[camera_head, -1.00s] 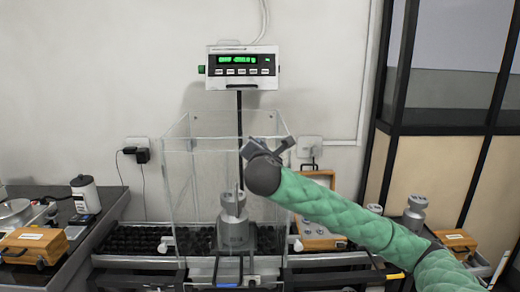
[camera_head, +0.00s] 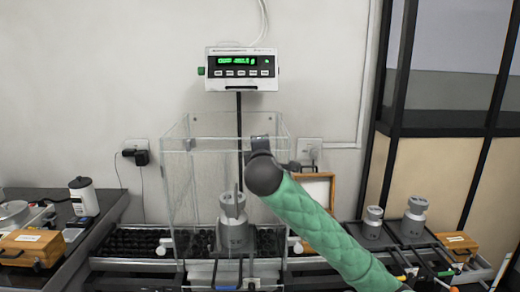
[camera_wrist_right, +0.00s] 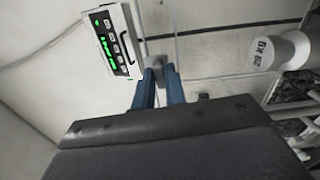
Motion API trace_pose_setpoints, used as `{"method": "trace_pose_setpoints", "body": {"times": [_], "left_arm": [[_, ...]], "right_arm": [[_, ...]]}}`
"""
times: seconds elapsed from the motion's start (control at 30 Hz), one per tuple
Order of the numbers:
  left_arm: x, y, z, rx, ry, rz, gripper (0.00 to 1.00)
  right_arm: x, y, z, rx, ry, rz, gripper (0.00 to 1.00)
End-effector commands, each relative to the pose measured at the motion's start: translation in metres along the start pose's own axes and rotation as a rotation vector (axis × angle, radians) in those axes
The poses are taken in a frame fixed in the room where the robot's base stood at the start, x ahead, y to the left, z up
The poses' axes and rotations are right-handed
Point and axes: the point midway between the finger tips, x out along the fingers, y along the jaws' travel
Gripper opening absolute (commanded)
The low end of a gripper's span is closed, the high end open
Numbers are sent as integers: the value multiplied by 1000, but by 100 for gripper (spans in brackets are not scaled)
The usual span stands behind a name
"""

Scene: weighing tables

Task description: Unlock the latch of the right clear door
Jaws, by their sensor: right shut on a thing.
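A clear box (camera_head: 192,150) with see-through walls stands in the middle of the head view. Its right clear door is hard to tell from the other panes there. My right gripper (camera_head: 262,145) is at the upper right part of the box, its fingers mostly hidden by my wrist. In the right wrist view my right gripper (camera_wrist_right: 160,88) has two blue fingers shut on a small grey piece, the latch (camera_wrist_right: 168,73), at the edge of a clear pane. Whether the latch has turned cannot be told. My left gripper is out of view.
A grey metal weight (camera_head: 233,225) stands inside the box. A display with green digits (camera_head: 238,66) is above it. Two more weights (camera_head: 413,222) (camera_head: 373,224) and a wooden case (camera_head: 318,188) are to the right. A white bottle (camera_head: 84,196) stands on the left table.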

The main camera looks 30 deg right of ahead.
Motion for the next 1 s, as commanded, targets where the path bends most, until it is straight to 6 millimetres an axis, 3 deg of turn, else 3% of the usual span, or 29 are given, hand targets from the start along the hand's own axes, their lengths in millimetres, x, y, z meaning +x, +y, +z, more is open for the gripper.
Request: {"method": "trace_pose_setpoints", "body": {"times": [0.27,0.77,0.8,0.87,1.0], "left_arm": [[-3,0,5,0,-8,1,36],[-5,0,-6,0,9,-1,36],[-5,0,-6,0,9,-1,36],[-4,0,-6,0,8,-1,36],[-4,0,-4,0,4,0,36]], "right_arm": [[0,-2,0,80,0,-2,0],[0,-2,0,94,0,-3,0],[0,-2,0,94,0,-3,20],[0,-2,0,94,0,-2,32],[0,-1,0,93,0,-2,35]]}}
